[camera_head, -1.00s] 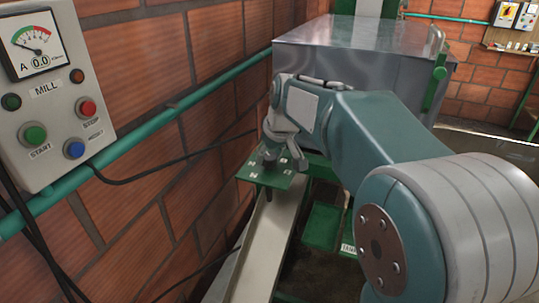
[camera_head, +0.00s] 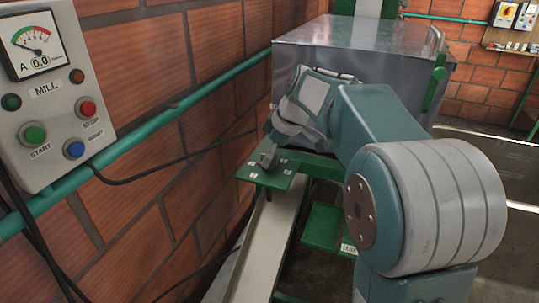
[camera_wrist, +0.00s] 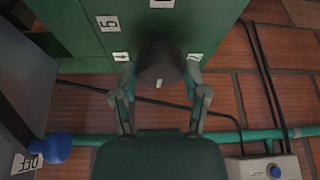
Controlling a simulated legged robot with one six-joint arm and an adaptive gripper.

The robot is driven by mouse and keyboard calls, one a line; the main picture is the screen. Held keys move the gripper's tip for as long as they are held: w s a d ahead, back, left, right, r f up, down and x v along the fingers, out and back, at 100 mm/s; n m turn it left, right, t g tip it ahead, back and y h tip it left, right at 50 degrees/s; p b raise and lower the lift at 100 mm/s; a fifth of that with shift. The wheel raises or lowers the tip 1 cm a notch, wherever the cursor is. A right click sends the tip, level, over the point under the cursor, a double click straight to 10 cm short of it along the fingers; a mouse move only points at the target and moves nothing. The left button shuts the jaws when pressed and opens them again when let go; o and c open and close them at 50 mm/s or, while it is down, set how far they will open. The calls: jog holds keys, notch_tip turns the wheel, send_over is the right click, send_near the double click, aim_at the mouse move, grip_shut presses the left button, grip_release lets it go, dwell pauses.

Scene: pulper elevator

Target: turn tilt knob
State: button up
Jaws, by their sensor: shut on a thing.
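The dark round tilt knob (camera_wrist: 160,65) has a small white mark on its face and sits on a green plate (camera_wrist: 85,15) with numbered white labels. In the wrist view my gripper (camera_wrist: 160,78) has one finger on each side of the knob and is shut on it. In the head view the green plate (camera_head: 283,182) is beside the brick wall, and my gripper (camera_head: 268,154) reaches it at a slant from the upper right. The knob shows only in small part there, mostly hidden by the fingers.
A grey MILL control box (camera_head: 62,90) hangs on the wall at the left. A green pipe (camera_head: 180,110) runs along the wall. A metal box (camera_head: 350,48) stands behind my arm. A pale channel (camera_head: 270,245) lies below the plate. A blue ball (camera_wrist: 57,148) shows in the wrist view.

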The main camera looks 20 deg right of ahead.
jog(key=shift+f, duration=0.25)
jog(key=o, duration=1.2)
jog(key=shift+c, duration=0.2)
jog(key=shift+r, duration=0.1)
jog(key=shift+r, duration=0.1)
jog(key=shift+d+r, duration=0.15)
jog(key=shift+r, duration=0.15)
jog(key=v, duration=1.1)
